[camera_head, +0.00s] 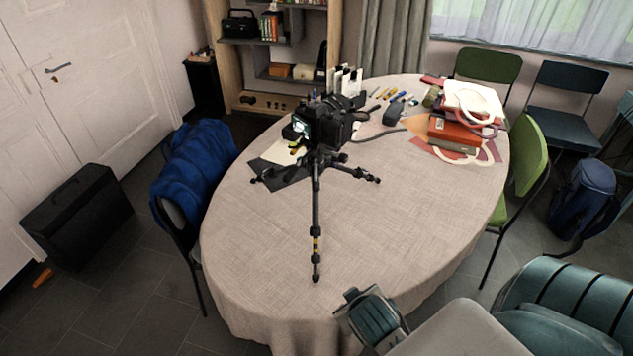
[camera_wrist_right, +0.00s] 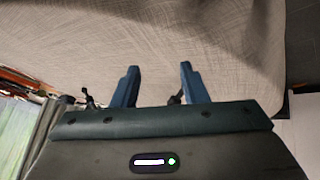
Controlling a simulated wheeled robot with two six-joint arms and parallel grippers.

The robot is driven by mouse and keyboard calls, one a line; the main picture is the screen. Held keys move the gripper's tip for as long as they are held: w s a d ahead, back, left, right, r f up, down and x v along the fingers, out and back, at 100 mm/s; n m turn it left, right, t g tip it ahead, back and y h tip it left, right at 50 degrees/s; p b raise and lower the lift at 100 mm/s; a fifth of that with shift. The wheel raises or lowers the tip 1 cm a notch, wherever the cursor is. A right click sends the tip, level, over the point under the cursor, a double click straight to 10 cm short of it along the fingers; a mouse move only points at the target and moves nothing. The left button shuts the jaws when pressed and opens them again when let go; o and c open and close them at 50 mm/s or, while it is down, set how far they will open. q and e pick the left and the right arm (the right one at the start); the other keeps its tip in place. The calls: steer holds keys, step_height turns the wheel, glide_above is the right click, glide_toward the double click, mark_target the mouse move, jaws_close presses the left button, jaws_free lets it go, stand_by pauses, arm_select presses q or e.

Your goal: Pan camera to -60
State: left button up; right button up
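A black camera (camera_head: 328,122) sits on top of a small black tripod (camera_head: 316,210) on the oval table. One tripod leg points toward me and the others spread left and right. My right gripper (camera_head: 352,303) is low over the near edge of the table, well apart from the tripod. In the right wrist view its two blue fingers (camera_wrist_right: 158,85) stand apart with nothing between them. Small dark tripod parts show behind the fingers there. My left gripper is not in view.
The table (camera_head: 400,215) has a beige cloth and is clear at the front. Red books (camera_head: 455,133) and a tote bag (camera_head: 474,102) lie at the back right. Pens and small items lie at the back. A chair with a blue jacket (camera_head: 195,170) stands left, a green chair (camera_head: 527,155) right.

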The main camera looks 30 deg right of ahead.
steer(key=w+d+r+t+h, duration=0.35)
steer(key=w+r, duration=0.25)
steer(key=w, duration=0.3)
steer(key=n+t+h, duration=0.2)
steer(key=t, duration=0.4)
glide_toward(316, 180)
steer(key=p+x, duration=0.4)
steer(key=x, duration=0.5)
steer(key=shift+f, duration=0.15)
steer(key=shift+w+d+f, duration=0.1)
steer(key=shift+w+d, duration=0.2)
steer(key=shift+w, duration=0.15)
jaws_close()
